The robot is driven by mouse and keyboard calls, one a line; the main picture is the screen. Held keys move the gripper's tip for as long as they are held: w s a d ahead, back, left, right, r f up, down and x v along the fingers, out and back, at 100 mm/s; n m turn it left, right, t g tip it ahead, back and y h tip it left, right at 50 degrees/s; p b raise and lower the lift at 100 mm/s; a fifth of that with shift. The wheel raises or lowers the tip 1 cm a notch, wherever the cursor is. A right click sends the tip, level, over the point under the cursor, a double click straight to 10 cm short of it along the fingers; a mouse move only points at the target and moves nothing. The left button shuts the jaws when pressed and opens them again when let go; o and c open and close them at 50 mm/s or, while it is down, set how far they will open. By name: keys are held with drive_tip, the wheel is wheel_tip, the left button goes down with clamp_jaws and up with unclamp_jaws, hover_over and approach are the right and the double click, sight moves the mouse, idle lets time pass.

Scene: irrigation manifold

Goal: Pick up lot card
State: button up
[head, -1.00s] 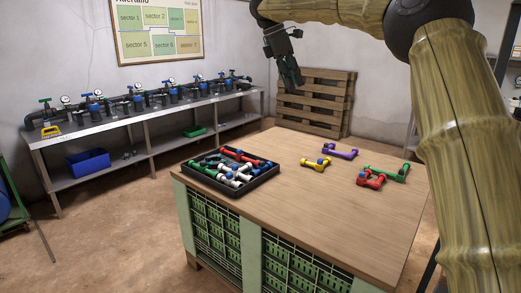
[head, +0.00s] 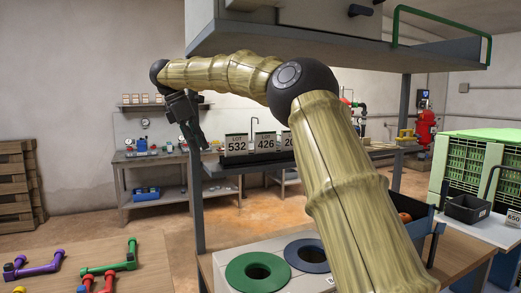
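Several white lot cards stand upright in a row on a dark shelf in the head view. One reads LOT 532 (head: 237,143), one reads LOT 426 (head: 265,141), and a third card (head: 287,139) is partly hidden by my arm, with only "20" showing. My gripper (head: 202,143) hangs pointing down to the left of the LOT 532 card, apart from it in the picture. It looks empty, but its fingers are too dark and small to tell open from shut.
A grey overhead cabinet (head: 300,35) hangs above the card shelf (head: 250,160). Below is a white bin unit with a green ring (head: 258,272) and a blue ring (head: 307,255). A wooden table (head: 140,260) with coloured pipe pieces is at lower left. A white tag reading 650 (head: 513,217) is at far right.

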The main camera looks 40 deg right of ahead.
sight(237, 141)
drive_tip(key=d, duration=0.2)
drive_tip(key=s+d, duration=0.1)
drive_tip(key=d, duration=0.2)
drive_tip(key=d+p, duration=0.1)
drive_tip(key=d, duration=0.1)
drive_tip(key=shift+s+d+r, duration=0.2)
drive_tip(key=shift+s+r, duration=0.05)
drive_tip(key=shift+s, duration=0.15)
drive_tip(key=shift+s+d+r, duration=0.25)
drive_tip(key=shift+s+d, duration=0.2)
drive_tip(key=d, duration=0.3)
drive_tip(key=s+d+f+p, duration=0.1)
drive_tip(key=shift+d, duration=0.15)
drive_tip(key=shift+w+f, duration=0.15)
drive_tip(key=shift+f, duration=0.05)
clamp_jaws()
